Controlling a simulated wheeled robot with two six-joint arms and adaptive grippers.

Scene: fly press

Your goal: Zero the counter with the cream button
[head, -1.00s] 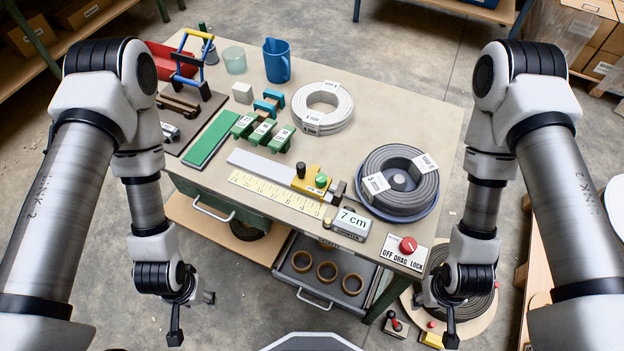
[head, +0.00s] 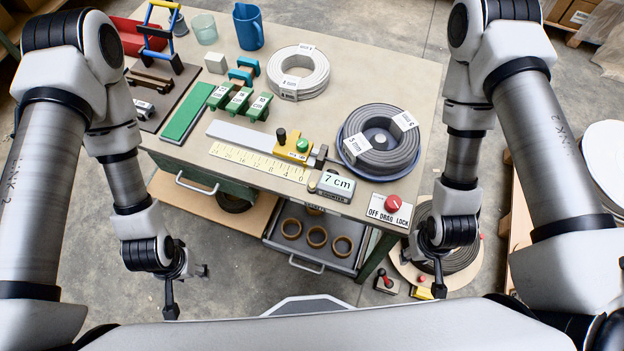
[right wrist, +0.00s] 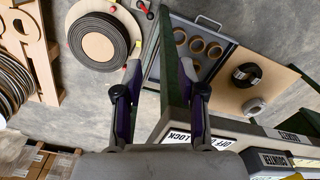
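The counter (head: 335,186) is a grey box reading "7 cm" at the table's front edge. A small pale round knob (head: 312,182) sits at its left end; its colour is hard to make out. In the right wrist view a box labelled "COUNTER" (right wrist: 275,160) shows at the lower right. My right gripper (right wrist: 160,78) is open and empty, its two fingers apart. In the head view it hangs off the table's front right (head: 438,275), apart from the counter. My left gripper (head: 187,280) hangs in front of the table at left, touching nothing visible; its fingers are too small to judge.
A red knob on the OFF DRAG LOCK plate (head: 393,204) stands right of the counter. Behind are a dark cable coil (head: 368,165), a yellow block (head: 292,150) and a ruler (head: 250,160). An open drawer (head: 345,265) holding rings juts out below.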

